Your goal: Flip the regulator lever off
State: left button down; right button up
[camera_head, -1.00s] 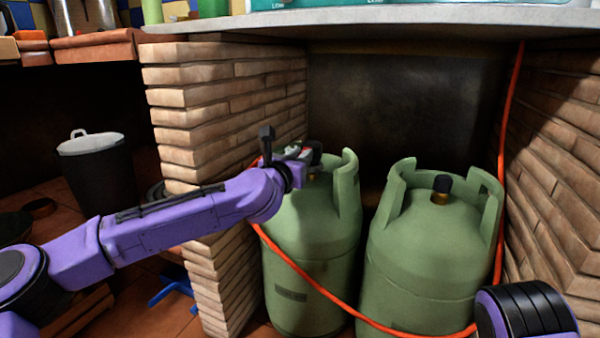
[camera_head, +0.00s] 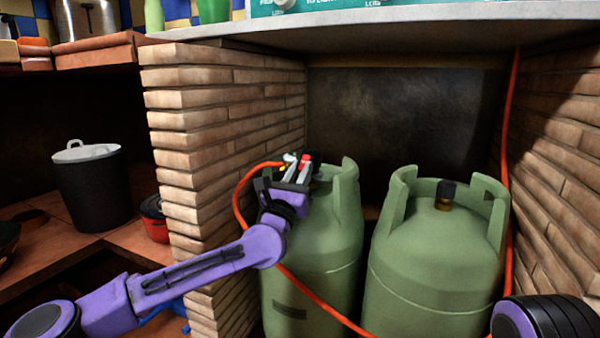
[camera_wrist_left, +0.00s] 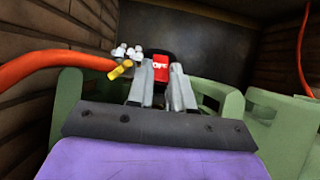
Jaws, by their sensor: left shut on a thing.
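The regulator sits on top of the left green gas cylinder (camera_head: 315,240). Its red lever (camera_head: 306,158) shows at the tip of my left gripper (camera_head: 297,170). In the left wrist view the red lever (camera_wrist_left: 161,68), with white lettering, is between the two grey fingers of my left gripper (camera_wrist_left: 161,82), which are shut on it. A silver and brass hose fitting (camera_wrist_left: 122,62) is just left of the fingers. The regulator body is mostly hidden behind the gripper. Of my right arm only a dark and purple link shows at lower right; its gripper is out of view.
An orange hose (camera_head: 240,200) loops from the regulator past the cylinder's front. A second green cylinder (camera_head: 435,260) with a black-capped valve stands to the right. A brick pillar (camera_head: 215,120) is close on the left, and a countertop (camera_head: 400,18) overhangs above.

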dwell(0.3)
pick_arm(q)
jog(key=c, duration=1)
grip_release()
